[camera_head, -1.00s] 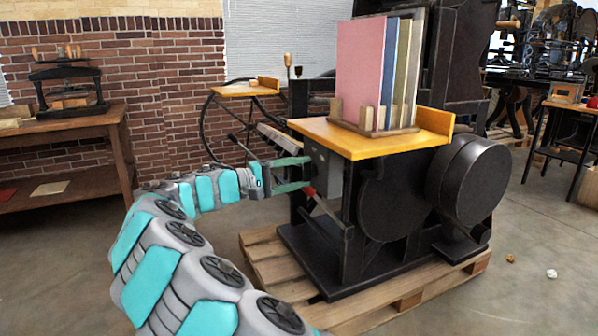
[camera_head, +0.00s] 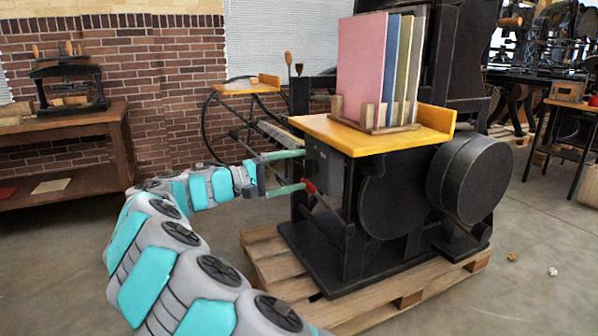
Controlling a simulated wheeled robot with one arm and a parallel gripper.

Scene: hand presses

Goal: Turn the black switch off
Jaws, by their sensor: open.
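A dark grey box (camera_head: 325,168) is fixed to the near left side of the black press, below its yellow-orange board. It appears to be the switch housing; no separate black switch can be made out. A small red piece (camera_head: 309,186) shows at its lower left edge. My gripper (camera_head: 303,169) is open and reaches the box's left side from the left. Its upper finger is near the box's top left edge, and its lower fingertip is at the red piece. I cannot tell whether either finger touches. No object shows between the fingers.
The black press (camera_head: 398,200) stands on a wooden pallet (camera_head: 268,258). Books (camera_head: 362,68) stand in a wooden rack on its yellow-orange board (camera_head: 350,138). A wheel and a smaller board (camera_head: 247,88) are behind my gripper. Open floor (camera_head: 200,235) lies left of the pallet.

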